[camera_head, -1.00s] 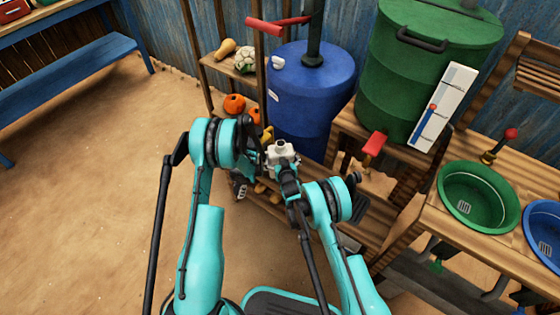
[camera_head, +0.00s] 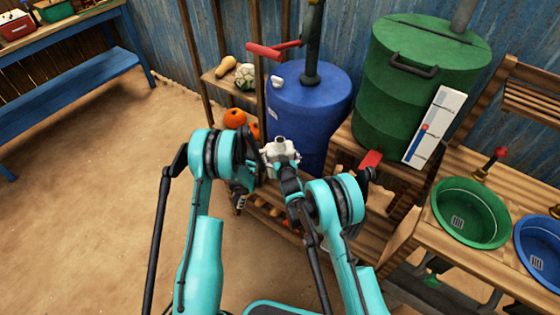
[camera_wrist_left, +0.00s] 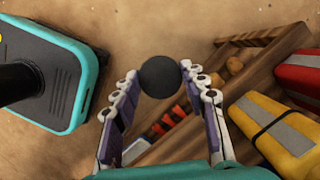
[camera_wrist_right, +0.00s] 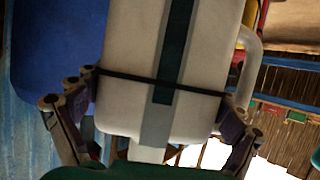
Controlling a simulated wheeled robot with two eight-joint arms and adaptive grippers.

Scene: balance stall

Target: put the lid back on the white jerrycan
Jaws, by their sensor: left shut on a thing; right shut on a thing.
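The white jerrycan (camera_head: 281,152) is upright in the head view, its bare neck at the top, in front of the blue barrel. In the right wrist view the jerrycan (camera_wrist_right: 125,40) fills the middle, with a dark and grey stripe down it. My right gripper (camera_wrist_right: 160,90) is shut on it, one finger at each side. My left gripper (camera_wrist_left: 160,85) is shut on the round black lid (camera_wrist_left: 160,75), held between its fingertips. In the head view the left gripper (camera_head: 242,188) is partly hidden by its arm, just left of the jerrycan, and I cannot make out the lid there.
The blue barrel (camera_head: 325,95) with its red-handled pump stands behind the jerrycan. A wooden shelf (camera_head: 215,78) with gourds and pumpkins stands behind left. To the right are a green barrel (camera_head: 385,105) and a green basin (camera_head: 445,210). Sandy floor at left is clear.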

